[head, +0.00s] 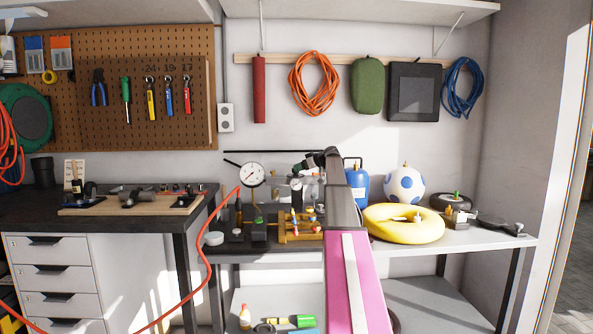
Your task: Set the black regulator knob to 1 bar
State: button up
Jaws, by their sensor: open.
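A large round white gauge (250,174) stands at the back left of the grey bench. A smaller gauge (296,184) sits to its right, among small fittings. The black regulator knob is too small to pick out for sure among these dark parts. My arm reaches up from the bottom centre and bends left at the top. My gripper (304,167) is open, at the end of this bend, just above the smaller gauge in the picture. I cannot tell whether it touches anything, and its fingers are hard to make out.
Brass fittings (299,228) stand on the bench, left of my arm. A blue canister (357,183), a spotted ball (404,185) and a yellow ring (403,223) are right of it. An orange hose (208,272) hangs down between the dark workbench (100,217) and the grey bench (480,240).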

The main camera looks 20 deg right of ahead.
jog(key=v, duration=0.7)
jog(key=shift+s+d+r, duration=0.2)
jog(key=shift+s, duration=0.05)
